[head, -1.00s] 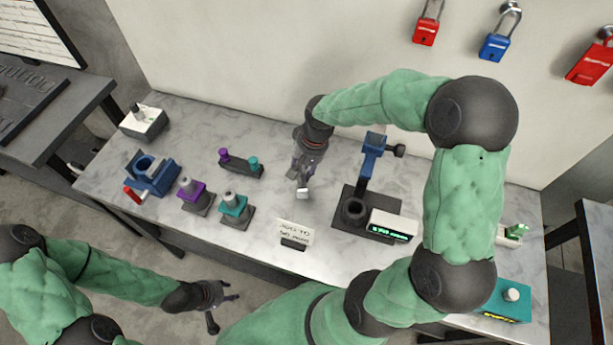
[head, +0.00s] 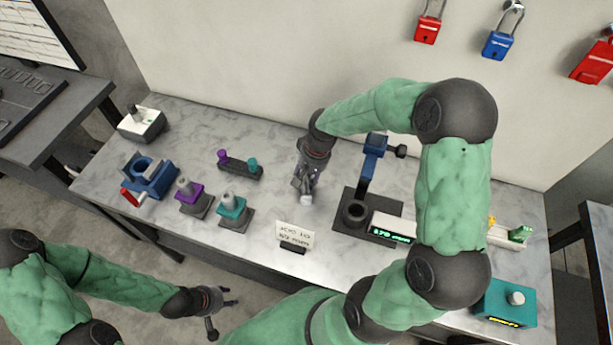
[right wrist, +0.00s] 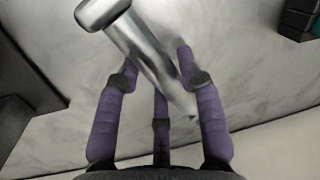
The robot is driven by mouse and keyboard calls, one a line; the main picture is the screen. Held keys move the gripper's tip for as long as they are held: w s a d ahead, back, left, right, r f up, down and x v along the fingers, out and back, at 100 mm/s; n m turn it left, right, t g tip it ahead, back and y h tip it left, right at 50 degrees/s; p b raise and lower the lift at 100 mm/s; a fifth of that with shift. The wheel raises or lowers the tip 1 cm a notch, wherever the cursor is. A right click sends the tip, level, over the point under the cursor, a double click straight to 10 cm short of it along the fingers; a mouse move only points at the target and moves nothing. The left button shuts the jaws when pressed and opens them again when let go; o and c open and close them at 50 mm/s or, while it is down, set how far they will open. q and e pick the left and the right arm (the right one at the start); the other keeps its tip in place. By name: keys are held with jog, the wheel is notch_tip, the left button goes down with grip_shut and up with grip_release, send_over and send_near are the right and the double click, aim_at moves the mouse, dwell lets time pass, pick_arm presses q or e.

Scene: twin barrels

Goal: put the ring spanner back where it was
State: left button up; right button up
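My right gripper (head: 304,184) is above the middle of the marble bench, just left of the blue stand. In the right wrist view its purple fingers (right wrist: 158,72) close around a shiny metal bar with a thick end, which I take for the ring spanner (right wrist: 140,45). The thick end lies toward the upper left, and the lower shaft passes behind the right finger. In the head view only a pale end of the spanner (head: 306,200) shows below the fingers. My left gripper (head: 224,303) is empty with spread fingers, low in front of the bench.
A blue stand (head: 371,160) on a dark base and a lit display box (head: 391,228) stand right of the gripper. A small sign (head: 294,235) is in front. Purple (head: 189,190) and teal (head: 232,206) fixtures and a blue vise (head: 150,176) are left. Padlocks hang behind.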

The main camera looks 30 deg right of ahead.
jog(key=shift+o, duration=0.7)
jog(key=shift+r, duration=0.2)
jog(key=shift+r, duration=0.35)
notch_tip(320, 180, up, 11)
jog(key=s+d+p, duration=0.1)
jog(key=d+p, duration=0.1)
jog(key=p, duration=0.1)
